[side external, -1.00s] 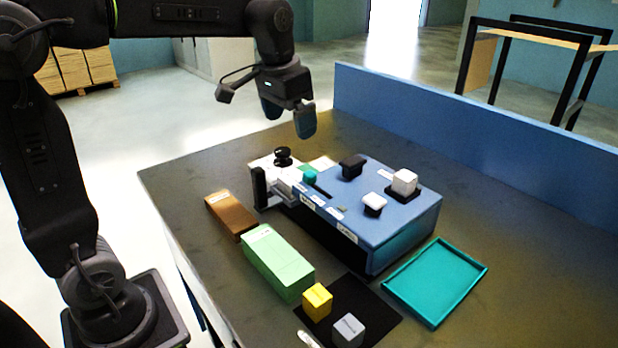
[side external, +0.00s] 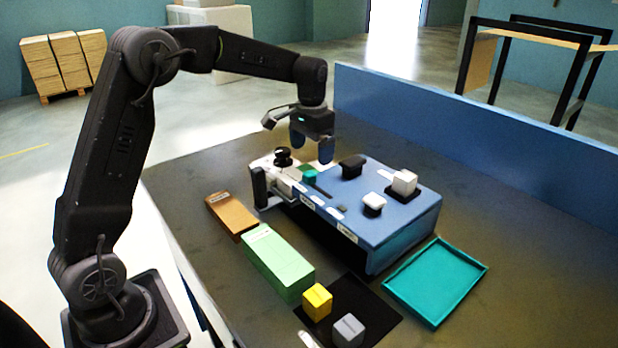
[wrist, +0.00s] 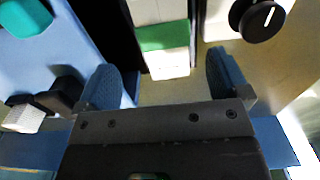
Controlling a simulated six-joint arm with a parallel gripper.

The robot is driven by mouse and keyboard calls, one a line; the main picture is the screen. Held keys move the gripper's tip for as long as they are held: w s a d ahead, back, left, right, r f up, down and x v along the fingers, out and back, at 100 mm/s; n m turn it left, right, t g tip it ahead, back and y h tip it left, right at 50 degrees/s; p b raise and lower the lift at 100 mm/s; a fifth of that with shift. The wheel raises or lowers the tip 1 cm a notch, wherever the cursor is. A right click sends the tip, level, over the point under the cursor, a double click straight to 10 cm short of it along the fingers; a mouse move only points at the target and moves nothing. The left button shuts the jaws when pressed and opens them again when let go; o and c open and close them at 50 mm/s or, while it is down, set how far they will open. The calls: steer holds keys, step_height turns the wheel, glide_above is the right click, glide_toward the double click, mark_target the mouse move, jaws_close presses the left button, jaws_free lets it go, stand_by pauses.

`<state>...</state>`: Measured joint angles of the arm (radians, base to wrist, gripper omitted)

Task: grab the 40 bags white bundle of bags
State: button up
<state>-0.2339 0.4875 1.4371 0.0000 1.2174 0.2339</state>
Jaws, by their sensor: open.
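A white block with a green band (wrist: 163,37) shows between my fingers in the wrist view; it looks like a banded bundle, but no 40-bags label can be read. In the side view a white bundle-like piece (side external: 291,174) lies at the left end of the blue machine (side external: 390,228), partly crowded by other parts. My gripper (side external: 312,146) is open and empty above that end of the machine. In the wrist view my gripper (wrist: 163,66) has its two blue fingers apart, with the banded block between and ahead of them.
A black knob (side external: 282,157) stands close by. White-topped and black pieces sit on the machine. A brown block (side external: 230,214) and a green block (side external: 277,262) lie in front. A yellow cube (side external: 317,301), grey cube (side external: 348,330) and teal tray (side external: 480,270) are on the table.

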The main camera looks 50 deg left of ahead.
mark_target(309, 167)
steer(key=shift+s+a+f, duration=0.1)
steer(key=shift+a+f, duration=0.05)
steer(key=shift+f, duration=1.35)
steer(key=shift+s+a+f, duration=0.1)
steer(key=shift+f, duration=1.35)
steer(key=shift+c, duration=0.3)
steer(key=c, duration=1)
steer(key=shift+r, duration=0.1)
